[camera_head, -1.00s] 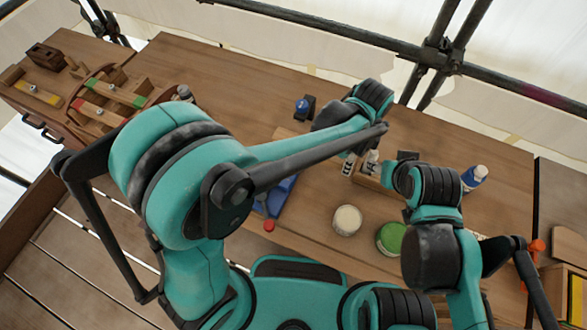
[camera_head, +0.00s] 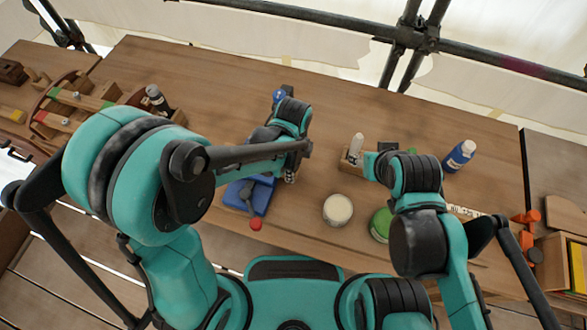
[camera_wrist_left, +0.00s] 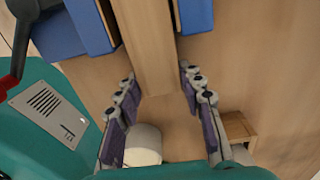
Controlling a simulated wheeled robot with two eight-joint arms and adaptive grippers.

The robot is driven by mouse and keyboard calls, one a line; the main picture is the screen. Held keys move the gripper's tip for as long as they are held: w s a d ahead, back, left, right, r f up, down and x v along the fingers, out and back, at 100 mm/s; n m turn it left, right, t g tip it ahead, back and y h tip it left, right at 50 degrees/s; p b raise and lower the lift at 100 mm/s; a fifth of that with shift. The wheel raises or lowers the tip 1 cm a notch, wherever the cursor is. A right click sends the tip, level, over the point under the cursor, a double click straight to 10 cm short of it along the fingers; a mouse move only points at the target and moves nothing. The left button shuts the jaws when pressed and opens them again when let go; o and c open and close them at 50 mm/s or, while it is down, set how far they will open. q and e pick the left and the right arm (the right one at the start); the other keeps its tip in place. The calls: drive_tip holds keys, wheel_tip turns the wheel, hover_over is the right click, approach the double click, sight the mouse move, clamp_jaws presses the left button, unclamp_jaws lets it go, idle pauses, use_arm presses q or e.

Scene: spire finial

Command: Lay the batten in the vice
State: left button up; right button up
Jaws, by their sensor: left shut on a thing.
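The blue vice (camera_head: 261,199) stands near the front edge of the bench, with a red-knobbed handle at its front. In the left wrist view its two blue jaws (camera_wrist_left: 88,22) show at the top, with wood-coloured faces inward. The pale wooden batten (camera_wrist_left: 146,45) runs between the jaws there. My left gripper (camera_wrist_left: 158,73) is shut on the batten, one finger on each side. Whether the batten rests on the vice bed cannot be told. In the head view my left arm hides the batten. My right gripper is hidden behind its own arm.
A white-topped can (camera_head: 338,209) and a green can (camera_head: 381,225) stand right of the vice. A blue bottle (camera_head: 459,156) and a wooden block holding a white tube (camera_head: 356,146) stand farther right. A wooden tool carrier (camera_head: 72,97) is at left.

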use_arm(q)
drive_tip(key=shift+r, duration=0.1)
drive_tip(key=o, duration=1.3)
